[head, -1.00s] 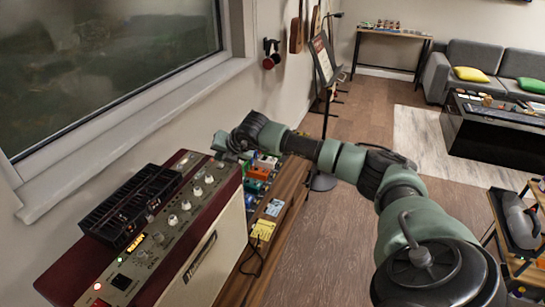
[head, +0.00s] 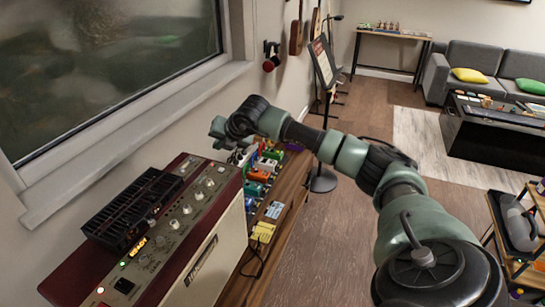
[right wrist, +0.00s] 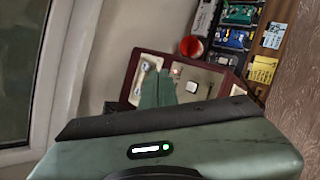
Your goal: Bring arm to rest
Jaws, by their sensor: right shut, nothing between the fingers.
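My right arm comes in from the lower right of the head view and reaches left across the room. Its gripper (head: 217,128) is in the air above the back end of the amplifier (head: 205,265), clear of it and near the window wall. My left gripper is not in view.
Several colourful pedals (head: 262,172) stand on the wooden bench (head: 290,195) behind the amplifier. A black slotted unit (head: 132,210) sits on the amplifier. A music stand (head: 323,65) stands farther back. The wooden floor (head: 325,240) right of the bench is free.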

